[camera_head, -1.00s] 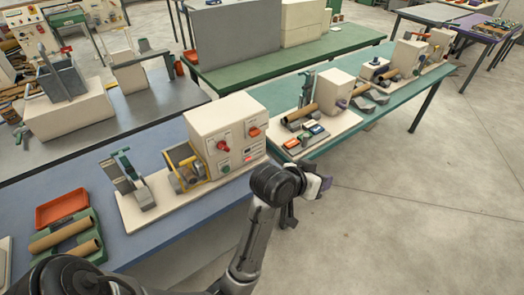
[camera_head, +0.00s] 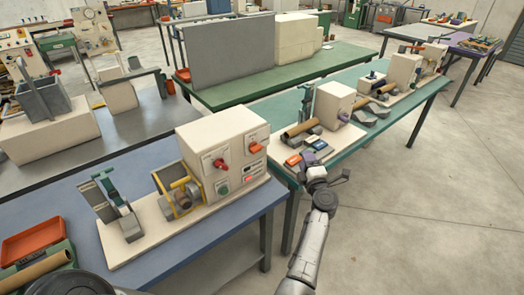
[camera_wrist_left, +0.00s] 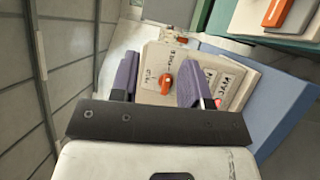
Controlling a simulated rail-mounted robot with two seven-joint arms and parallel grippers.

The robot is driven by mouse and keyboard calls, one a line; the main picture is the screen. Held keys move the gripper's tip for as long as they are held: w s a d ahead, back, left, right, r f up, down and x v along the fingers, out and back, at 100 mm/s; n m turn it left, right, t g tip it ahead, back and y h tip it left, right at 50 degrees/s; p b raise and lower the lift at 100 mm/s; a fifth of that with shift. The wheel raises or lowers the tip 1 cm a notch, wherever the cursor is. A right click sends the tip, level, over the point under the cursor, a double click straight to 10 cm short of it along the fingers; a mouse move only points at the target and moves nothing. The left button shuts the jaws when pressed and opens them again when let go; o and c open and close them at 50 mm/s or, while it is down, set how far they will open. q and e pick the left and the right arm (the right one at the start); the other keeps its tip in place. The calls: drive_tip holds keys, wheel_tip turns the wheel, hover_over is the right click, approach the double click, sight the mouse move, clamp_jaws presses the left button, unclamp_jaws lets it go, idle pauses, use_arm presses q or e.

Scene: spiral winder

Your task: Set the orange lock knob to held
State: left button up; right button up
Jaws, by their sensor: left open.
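The orange lock knob (camera_head: 257,148) is on the front panel of the cream control box (camera_head: 212,135), at its upper right. In the left wrist view the orange knob (camera_wrist_left: 167,80) shows between my left fingers, some distance beyond them. Its label is too small to read. My left gripper (camera_head: 326,178) is to the right of the box, apart from it. In the wrist view the purple fingers of my left gripper (camera_wrist_left: 158,75) are spread with nothing between them. My right gripper is not in view.
A red knob (camera_head: 222,164), a green button (camera_head: 222,188) and a red button (camera_head: 248,179) share the panel. A yellow-framed winder (camera_head: 178,192) stands left of the box on the blue table (camera_head: 185,247). A second station stands on the teal table (camera_head: 345,142) behind my gripper. Floor at right is clear.

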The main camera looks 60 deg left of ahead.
sight(259, 151)
use_arm(q)
drive_tip(key=s+a+f+n+g, duration=0.1)
drive_tip(key=s+f+n+g, duration=0.1)
drive_tip(key=s+n+g, duration=0.55)
drive_tip(key=shift+m+g, duration=0.85)
drive_tip(key=shift+m, duration=0.1)
drive_tip(key=a, duration=0.4)
drive_tip(key=s+a, duration=0.1)
drive_tip(key=a, duration=0.8)
drive_tip(key=shift+s+a+f+b, duration=0.15)
drive_tip(key=shift+a+b, duration=0.15)
drive_tip(key=shift+a, duration=0.1)
clamp_jaws()
